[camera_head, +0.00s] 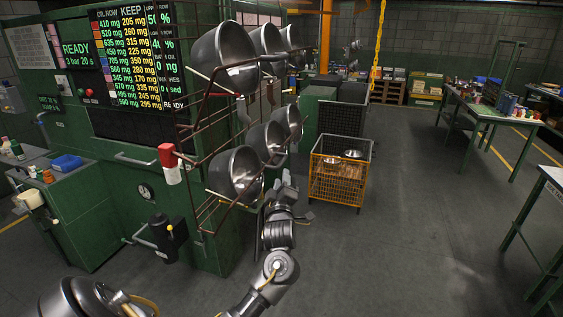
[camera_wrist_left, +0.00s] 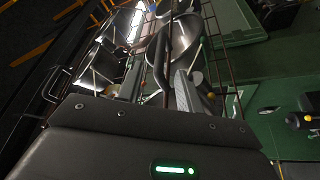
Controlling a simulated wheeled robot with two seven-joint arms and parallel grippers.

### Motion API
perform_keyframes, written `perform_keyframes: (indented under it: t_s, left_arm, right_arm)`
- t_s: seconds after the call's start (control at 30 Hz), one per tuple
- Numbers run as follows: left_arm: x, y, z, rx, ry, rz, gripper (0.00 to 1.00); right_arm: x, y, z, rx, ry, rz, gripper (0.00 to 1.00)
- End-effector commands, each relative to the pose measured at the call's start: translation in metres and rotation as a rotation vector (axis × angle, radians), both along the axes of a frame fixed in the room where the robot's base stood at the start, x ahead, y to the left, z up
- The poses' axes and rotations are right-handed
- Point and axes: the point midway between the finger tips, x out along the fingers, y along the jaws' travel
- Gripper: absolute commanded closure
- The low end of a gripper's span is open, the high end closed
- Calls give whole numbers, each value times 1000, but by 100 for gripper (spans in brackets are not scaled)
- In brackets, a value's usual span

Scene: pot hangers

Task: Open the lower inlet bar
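Pots hang in two rows on a thin brown wire rack on the green machine. The lower inlet bar (camera_head: 222,196) appears to be the thin brown bar across the front of the lower pots (camera_head: 236,174); pots hide part of it. My left gripper (camera_head: 286,184) is in front of the right end of the lower row, close to the rack. In the left wrist view, its two grey fingers (camera_wrist_left: 158,88) stand apart, with a thin dark rod (camera_wrist_left: 167,62) between or just beyond them. I cannot tell whether they touch it. My right gripper is not in view.
Upper pots (camera_head: 224,55) hang above the lower row. A yellow wire crate (camera_head: 338,188) with metal bowls stands on the floor to the right. The floor right of my arm is clear.

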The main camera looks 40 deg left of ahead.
Motion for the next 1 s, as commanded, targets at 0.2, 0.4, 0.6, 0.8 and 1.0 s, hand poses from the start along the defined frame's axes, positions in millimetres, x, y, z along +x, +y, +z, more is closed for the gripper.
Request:
perform_keyframes:
  t_s: [0.2, 0.4, 0.6, 0.8, 1.0]
  left_arm:
    - [33, 27, 15, 4, 3, 2, 64]
    - [56, 44, 18, 3, 2, 1, 64]
    - [65, 51, 19, 2, 1, -1, 64]
    - [66, 51, 18, 1, 1, -2, 64]
    - [65, 51, 18, 1, 2, 0, 81]
  right_arm:
    - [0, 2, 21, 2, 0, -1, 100]
    - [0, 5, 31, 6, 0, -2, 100]
    - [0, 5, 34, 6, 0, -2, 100]
    - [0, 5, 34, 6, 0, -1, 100]
    - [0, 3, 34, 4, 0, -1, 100]
